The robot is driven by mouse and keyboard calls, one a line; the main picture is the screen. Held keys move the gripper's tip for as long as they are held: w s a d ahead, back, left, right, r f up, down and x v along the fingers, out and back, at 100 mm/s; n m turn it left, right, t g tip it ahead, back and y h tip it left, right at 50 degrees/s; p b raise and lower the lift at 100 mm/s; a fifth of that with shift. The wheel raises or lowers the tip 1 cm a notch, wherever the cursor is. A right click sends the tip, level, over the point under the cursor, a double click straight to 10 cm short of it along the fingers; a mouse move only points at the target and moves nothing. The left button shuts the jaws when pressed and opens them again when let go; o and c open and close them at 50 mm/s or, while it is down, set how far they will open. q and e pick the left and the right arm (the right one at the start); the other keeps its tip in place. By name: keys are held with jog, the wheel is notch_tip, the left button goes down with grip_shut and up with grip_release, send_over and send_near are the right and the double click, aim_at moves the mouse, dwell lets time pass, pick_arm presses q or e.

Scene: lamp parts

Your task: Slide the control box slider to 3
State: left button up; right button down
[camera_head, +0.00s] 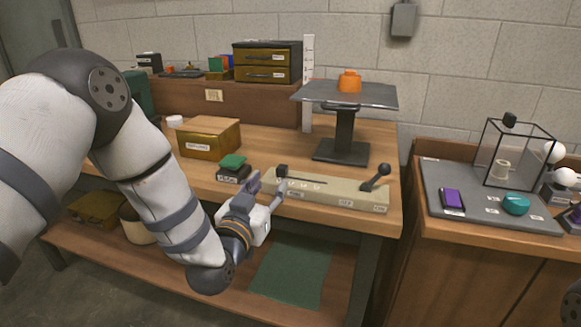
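The control box (335,191) is a long beige block along the front edge of the wooden bench. Its dark slider knob (282,171) stands near the left end of a slot, with small pale marks beside it that are too small to read. A lever with a black ball top (383,169) tilts up at the box's right end. My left gripper (269,181) is at the box's left front end, just below the slider knob. Its two fingers are spread apart with nothing seen between them; contact with the knob cannot be told. My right gripper is not in view.
A green-topped dark block (232,168) lies left of my gripper. A brass box (210,138) and a black stand (343,133) bearing an orange part (349,82) are behind. A grey mat (480,205) with small items covers the right bench.

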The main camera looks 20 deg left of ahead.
aim_at(283, 166)
pick_arm(q)
jog(key=w, duration=0.3)
jog(key=w+b, duration=0.1)
jog(key=w, duration=0.5)
jog(key=shift+w+d+f, duration=0.1)
jog(key=shift+w+f, duration=0.05)
jog(key=shift+f, duration=0.15)
jog(key=shift+w+r, duration=0.15)
jog(key=shift+w, duration=0.25)
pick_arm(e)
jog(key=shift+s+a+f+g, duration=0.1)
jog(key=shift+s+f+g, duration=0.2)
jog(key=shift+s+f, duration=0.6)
pick_arm(q)
grip_shut()
jog(key=shift+d, duration=0.15)
